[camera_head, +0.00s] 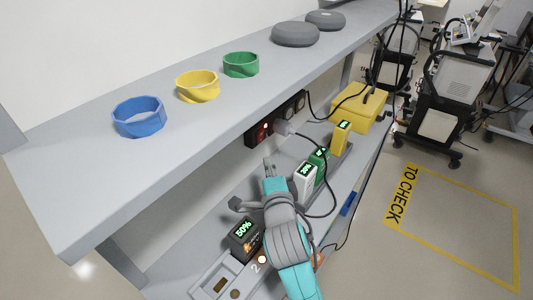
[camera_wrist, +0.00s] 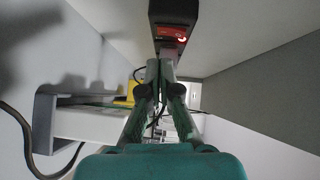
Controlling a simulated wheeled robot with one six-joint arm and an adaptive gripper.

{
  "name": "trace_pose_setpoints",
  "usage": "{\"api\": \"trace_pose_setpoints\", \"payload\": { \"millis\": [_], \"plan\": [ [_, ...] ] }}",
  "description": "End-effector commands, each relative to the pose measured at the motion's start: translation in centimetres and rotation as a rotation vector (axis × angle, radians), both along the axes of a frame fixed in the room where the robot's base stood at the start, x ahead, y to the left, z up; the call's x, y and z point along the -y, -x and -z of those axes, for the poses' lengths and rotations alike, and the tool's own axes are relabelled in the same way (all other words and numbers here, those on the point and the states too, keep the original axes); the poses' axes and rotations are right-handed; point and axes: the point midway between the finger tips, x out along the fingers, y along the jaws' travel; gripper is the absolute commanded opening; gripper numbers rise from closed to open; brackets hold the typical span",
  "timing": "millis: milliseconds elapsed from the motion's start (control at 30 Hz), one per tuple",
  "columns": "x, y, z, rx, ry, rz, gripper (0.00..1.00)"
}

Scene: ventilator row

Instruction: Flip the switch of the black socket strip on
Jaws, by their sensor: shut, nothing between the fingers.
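The black socket strip (camera_head: 292,108) is mounted under the upper shelf, at the back. A red switch (camera_head: 264,130) sits at its near left end. In the wrist view the strip (camera_wrist: 172,14) runs down from the top edge, and the red switch (camera_wrist: 170,41) shows a bright spot at its right. My gripper (camera_head: 268,163) is shut and empty, below the switch in the head view. In the wrist view my gripper's fingertips (camera_wrist: 159,64) are together just below the switch; I cannot tell whether they touch the strip.
A grey plug (camera_head: 284,128) with a cable is in the strip. The upper shelf (camera_head: 110,175) holds coloured rings and grey discs. Cables hang right of my arm.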

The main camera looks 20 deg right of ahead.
Motion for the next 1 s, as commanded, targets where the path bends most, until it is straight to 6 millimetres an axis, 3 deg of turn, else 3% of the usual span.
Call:
{"api": "trace_pose_setpoints", "payload": {
  "millis": [100, 300, 1000],
  "plan": [
    [-0.3, 1.9, -0.1, 0.000, -0.001, -0.002, 0.00],
    [-0.6, 3.6, -0.3, 0.000, -0.001, -0.001, 0.00],
    [-0.6, 3.9, -0.4, 0.000, -0.001, 0.000, 0.00]
  ]
}}
